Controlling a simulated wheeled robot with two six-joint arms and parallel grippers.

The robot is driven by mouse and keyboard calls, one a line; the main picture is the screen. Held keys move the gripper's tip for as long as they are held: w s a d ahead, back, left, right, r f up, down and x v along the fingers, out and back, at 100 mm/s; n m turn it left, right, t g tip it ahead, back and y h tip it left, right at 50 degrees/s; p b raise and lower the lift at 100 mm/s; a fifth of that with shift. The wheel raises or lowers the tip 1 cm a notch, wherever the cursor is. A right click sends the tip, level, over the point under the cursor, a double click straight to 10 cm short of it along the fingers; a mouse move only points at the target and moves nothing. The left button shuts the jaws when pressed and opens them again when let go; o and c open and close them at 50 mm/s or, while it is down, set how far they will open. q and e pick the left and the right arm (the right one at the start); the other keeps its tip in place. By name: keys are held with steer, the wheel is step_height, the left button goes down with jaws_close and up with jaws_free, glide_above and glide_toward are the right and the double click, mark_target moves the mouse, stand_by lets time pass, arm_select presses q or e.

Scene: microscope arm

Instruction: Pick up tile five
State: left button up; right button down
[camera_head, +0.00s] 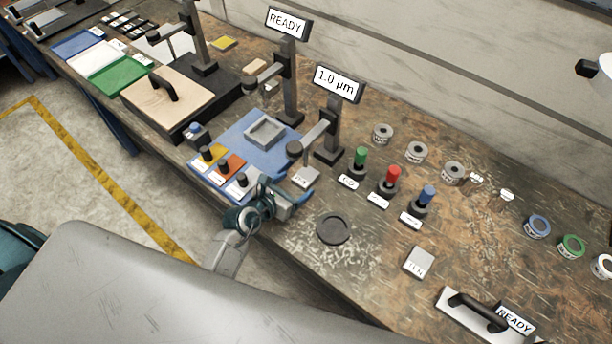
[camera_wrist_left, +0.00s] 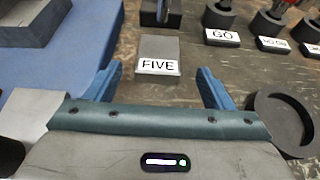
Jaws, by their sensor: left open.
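Tile five is a small pale grey block (camera_wrist_left: 158,50) with a white FIVE label on its front in the left wrist view. In the head view the tile (camera_head: 306,178) lies on the bench at the foot of the stand with the 1.0 µm sign. My left gripper (camera_head: 290,190) is open with blue fingers, just short of the tile on its near side. In the left wrist view the tile sits ahead, between the lines of the two fingers (camera_wrist_left: 162,75), with nothing held. My right gripper is not in view.
A stand with the 1.0 µm sign (camera_head: 338,85) rises behind the tile. Left is a blue mat (camera_head: 225,140) with a grey tray (camera_head: 265,131). Right are green, red and blue knobs (camera_head: 393,175), a dark round dish (camera_head: 333,229) and another tile (camera_head: 419,262).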

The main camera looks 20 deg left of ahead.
mark_target(305, 176)
arm_select(q)
steer(key=shift+w+d, duration=0.1)
steer(key=shift+w, duration=0.2)
steer(key=x, duration=0.2)
steer(key=p+x, duration=0.1)
steer(key=x, duration=0.1)
steer(key=shift+w+r+p, duration=0.2)
steer(key=shift+p, duration=0.1)
steer(key=shift+w+f, duration=0.2)
steer(key=shift+w, duration=0.05)
steer(key=shift+s+r, duration=0.1)
steer(key=shift+c, duration=0.5)
steer(key=c, duration=1.4)
